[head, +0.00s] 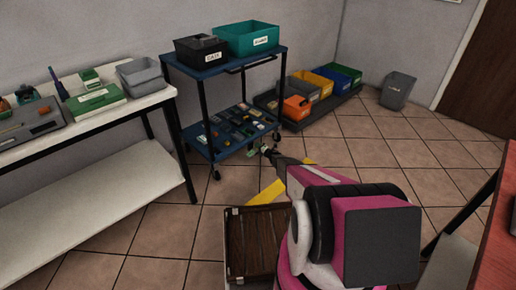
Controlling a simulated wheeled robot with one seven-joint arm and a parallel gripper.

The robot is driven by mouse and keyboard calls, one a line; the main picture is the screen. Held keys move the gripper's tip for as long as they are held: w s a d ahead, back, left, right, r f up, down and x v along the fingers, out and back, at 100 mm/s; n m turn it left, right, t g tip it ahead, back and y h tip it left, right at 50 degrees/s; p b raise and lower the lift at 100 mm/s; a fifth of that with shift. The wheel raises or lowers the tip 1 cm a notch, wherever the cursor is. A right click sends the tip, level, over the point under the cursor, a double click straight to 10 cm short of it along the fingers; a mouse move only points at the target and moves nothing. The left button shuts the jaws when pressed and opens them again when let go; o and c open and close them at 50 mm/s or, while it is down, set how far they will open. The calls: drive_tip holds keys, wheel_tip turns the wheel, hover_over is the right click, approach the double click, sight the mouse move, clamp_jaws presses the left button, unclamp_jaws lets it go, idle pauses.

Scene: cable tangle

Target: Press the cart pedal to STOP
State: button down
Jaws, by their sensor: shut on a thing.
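The cart (187,138) is a blue two-shelf trolley with black posts and small casters, standing by the wall left of centre. A small greenish piece (252,153) shows low at its right front corner; it may be the pedal, but no STOP marking can be read. My gripper (267,151) is at the end of my arm, low beside that corner. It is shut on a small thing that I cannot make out. Whether the gripper touches the cart or pedal cannot be told.
A white bench (100,118) stands left. Colored bins on a dark platform (330,108) lie behind the cart, with a grey trash bin (397,91) at the back. A yellow strip (264,196) crosses the floor behind my arm.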

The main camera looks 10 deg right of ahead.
drive_tip(key=m, duration=0.1)
drive_tip(key=f+m, duration=0.1)
drive_tip(key=m, duration=0.3)
drive_tip(key=shift+f, duration=0.35)
drive_tip(key=c, duration=1.2)
unclamp_jaws()
drive_tip(key=shift+o, duration=0.2)
drive_tip(key=v, duration=1)
drive_tip(key=shift+s+d, duration=0.2)
drive_tip(key=shift+s, duration=0.1)
